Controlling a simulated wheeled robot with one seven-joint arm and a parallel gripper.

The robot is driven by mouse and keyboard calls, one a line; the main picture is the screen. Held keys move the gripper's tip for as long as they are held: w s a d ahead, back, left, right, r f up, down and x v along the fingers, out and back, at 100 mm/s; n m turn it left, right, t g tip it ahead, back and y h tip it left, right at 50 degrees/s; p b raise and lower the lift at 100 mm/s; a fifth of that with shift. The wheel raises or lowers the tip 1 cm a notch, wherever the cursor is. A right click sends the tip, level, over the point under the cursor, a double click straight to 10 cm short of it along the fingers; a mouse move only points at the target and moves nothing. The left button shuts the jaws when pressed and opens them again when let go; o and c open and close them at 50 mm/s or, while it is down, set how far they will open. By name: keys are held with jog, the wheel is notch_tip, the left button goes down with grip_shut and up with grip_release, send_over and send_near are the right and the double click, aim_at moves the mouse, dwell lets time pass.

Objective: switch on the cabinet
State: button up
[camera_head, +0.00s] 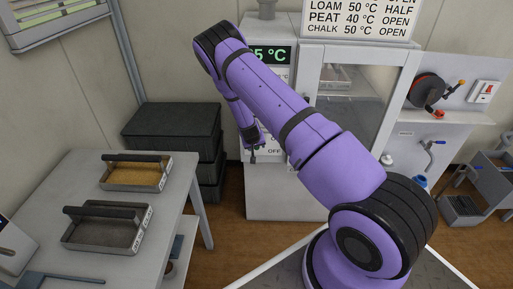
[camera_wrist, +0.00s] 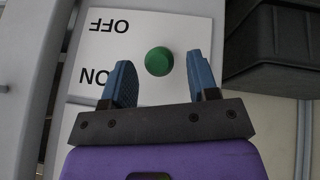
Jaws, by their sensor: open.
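The cabinet (camera_head: 284,200) is a pale grey unit with a green-digit display (camera_head: 275,55) and a glass-windowed door (camera_head: 350,90). In the wrist view its white panel (camera_wrist: 200,25) bears upside-down OFF and ON labels. A round green knob (camera_wrist: 159,61) shows in front of the panel, beside the labels; I cannot tell which setting it is at. My gripper (camera_wrist: 165,78) is open, with its two blue fingers on either side of the knob in that view. Contact is not clear. In the head view my gripper (camera_head: 253,152) is in front of the cabinet's left part, and my arm hides much of the panel.
Black crates (camera_head: 172,120) are stacked left of the cabinet. A grey table (camera_head: 60,180) with a tray of tan soil (camera_head: 135,176) and a darker tray (camera_head: 105,228) is at left. A red wall switch (camera_head: 485,91) and hose reel (camera_head: 427,90) are at right. A sign (camera_head: 360,18) is above.

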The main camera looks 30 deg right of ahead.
jog(key=v, duration=0.8)
jog(key=shift+r, duration=0.2)
